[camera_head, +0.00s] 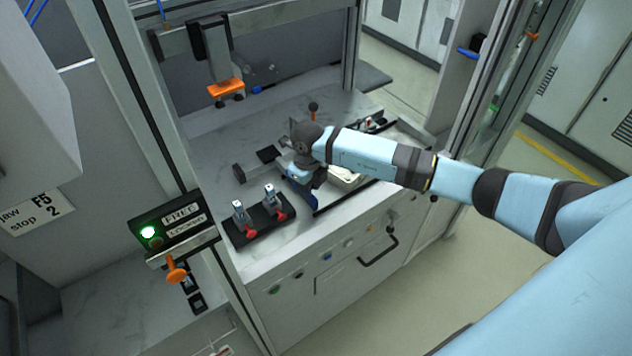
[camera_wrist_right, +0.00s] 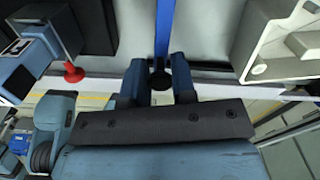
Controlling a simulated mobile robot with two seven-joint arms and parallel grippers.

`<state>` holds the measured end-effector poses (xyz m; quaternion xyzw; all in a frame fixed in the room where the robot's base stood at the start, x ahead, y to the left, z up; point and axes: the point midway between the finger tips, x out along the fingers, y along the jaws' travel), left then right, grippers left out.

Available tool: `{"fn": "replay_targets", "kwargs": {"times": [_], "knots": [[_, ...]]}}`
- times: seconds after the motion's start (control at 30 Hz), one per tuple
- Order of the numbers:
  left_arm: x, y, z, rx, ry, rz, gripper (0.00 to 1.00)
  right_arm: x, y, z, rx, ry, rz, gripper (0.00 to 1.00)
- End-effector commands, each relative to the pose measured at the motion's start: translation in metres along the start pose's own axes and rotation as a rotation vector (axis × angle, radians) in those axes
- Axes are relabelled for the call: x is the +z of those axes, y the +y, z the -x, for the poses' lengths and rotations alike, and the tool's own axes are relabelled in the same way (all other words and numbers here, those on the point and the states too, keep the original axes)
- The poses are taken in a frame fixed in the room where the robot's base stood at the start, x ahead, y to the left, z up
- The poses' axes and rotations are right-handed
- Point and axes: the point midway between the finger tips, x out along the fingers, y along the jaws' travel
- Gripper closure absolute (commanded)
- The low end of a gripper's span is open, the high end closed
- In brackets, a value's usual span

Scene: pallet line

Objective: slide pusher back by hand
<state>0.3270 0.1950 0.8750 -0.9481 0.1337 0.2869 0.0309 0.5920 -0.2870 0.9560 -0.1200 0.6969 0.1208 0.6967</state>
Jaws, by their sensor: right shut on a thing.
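My right gripper (camera_head: 299,174) reaches in from the right over the station's worktop, pointing down. In the right wrist view its two fingers (camera_wrist_right: 158,84) are shut on a black knob (camera_wrist_right: 160,77) at the end of a thin blue bar, the pusher (camera_wrist_right: 165,28). My left gripper is in neither view.
A black base with two red-tipped clamps (camera_head: 258,224) stands left of the hand. A pale part (camera_head: 345,176) lies to its right. An orange-ended tool (camera_head: 226,88) hangs behind. A FREE/LOCKED panel (camera_head: 178,224) shows a green light by FREE, with an orange lever (camera_head: 176,271) below.

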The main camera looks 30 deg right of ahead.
Motion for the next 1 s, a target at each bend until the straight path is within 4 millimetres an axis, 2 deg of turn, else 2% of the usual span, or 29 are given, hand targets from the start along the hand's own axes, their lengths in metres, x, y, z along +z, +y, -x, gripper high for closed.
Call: {"fn": "replay_targets", "kwargs": {"times": [0.13, 0.17, 0.2, 0.27, 0.53, 0.67, 0.77, 1.0], "knots": [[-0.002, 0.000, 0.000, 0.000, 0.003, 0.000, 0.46, 0.000, -0.002, 0.001, -0.001, 0.000, -0.003, 1.00], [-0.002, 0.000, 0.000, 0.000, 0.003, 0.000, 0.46, 0.000, -0.002, 0.001, -0.002, 0.000, -0.003, 0.71], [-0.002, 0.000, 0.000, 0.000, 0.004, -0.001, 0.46, 0.000, -0.002, 0.001, -0.002, 0.000, -0.003, 0.62], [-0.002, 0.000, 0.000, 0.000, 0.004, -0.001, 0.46, 0.000, -0.002, 0.001, -0.002, 0.000, -0.003, 0.50], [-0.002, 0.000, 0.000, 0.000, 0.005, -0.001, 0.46, 0.000, -0.002, 0.001, -0.001, 0.000, -0.002, 0.50], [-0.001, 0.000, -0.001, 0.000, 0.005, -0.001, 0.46, 0.000, -0.002, 0.009, -0.002, -0.001, -0.002, 0.50], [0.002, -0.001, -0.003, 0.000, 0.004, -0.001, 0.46, 0.000, -0.003, 0.024, -0.004, -0.003, -0.001, 0.50], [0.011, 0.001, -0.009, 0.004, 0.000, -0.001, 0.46, 0.001, -0.003, 0.079, -0.003, -0.005, -0.001, 0.50]]}}
